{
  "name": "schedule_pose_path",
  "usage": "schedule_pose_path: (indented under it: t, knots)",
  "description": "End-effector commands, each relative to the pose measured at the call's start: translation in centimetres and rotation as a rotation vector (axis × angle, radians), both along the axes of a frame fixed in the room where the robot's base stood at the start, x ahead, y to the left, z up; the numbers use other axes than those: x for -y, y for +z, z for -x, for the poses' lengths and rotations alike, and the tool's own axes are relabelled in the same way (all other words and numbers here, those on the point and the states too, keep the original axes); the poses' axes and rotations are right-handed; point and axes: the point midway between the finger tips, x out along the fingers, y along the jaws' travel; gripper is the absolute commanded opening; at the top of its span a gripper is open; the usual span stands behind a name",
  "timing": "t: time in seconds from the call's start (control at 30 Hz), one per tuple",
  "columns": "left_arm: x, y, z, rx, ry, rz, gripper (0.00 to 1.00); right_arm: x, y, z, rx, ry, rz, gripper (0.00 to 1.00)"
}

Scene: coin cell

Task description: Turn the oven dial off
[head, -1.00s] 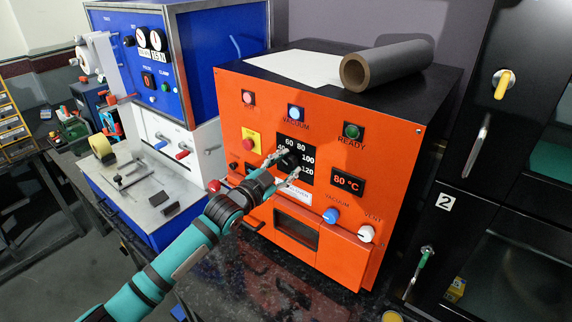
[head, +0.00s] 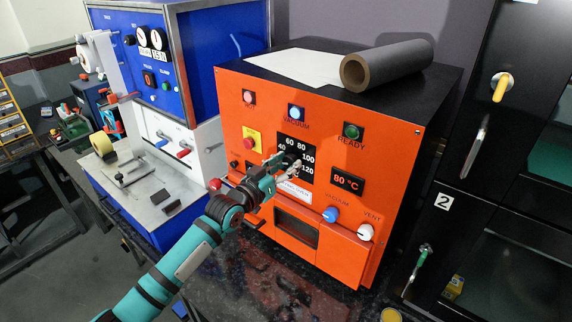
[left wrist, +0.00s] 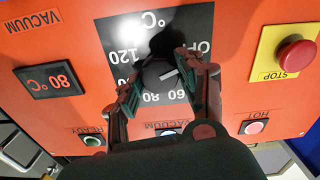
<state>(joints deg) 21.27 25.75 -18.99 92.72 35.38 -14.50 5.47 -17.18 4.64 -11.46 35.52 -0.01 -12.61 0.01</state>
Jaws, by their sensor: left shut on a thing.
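The orange oven (head: 230,120) stands on a dark bench. Its round dial sits on a black scale plate (head: 309,146). In the left wrist view, which shows the panel upside down, the grey dial (left wrist: 158,72) lies between my two fingers. A white mark on the dial points right, toward the side where OFF is printed; the right finger hides part of the scale there. My left gripper (head: 285,164) is shut on the dial, one finger on each side; it also shows in the left wrist view (left wrist: 158,82). My right gripper is not in view.
A display (head: 348,181) reads 80 °C. A red STOP button (head: 249,143) is left of the dial; blue (head: 330,215) and white (head: 365,233) knobs are lower right. A grey roll (head: 387,65) lies on top. A blue machine (head: 205,60) stands left.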

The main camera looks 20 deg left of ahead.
Motion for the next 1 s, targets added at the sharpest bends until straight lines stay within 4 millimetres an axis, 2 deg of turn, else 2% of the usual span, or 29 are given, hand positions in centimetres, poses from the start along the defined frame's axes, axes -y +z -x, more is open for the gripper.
schedule_pose_path:
  t: [0.57, 0.6, 0.7, 0.8, 1.0]
  knots:
    - [0.05, -0.36, 0.05, -0.021, -0.001, 0.034, 0.07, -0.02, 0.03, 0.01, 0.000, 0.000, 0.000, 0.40]
    - [0.06, -0.36, 0.05, -0.021, -0.001, 0.034, 0.41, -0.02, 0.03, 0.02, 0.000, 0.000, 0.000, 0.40]
    - [0.05, -0.31, 0.04, -0.020, -0.001, 0.034, 0.54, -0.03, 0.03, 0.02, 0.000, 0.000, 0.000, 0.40]
    - [0.04, -0.23, 0.04, -0.018, -0.001, 0.034, 0.63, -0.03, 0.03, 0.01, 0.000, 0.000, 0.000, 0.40]
    - [0.01, -0.12, 0.03, -0.015, -0.001, 0.034, 0.63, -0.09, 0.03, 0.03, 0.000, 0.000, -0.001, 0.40]
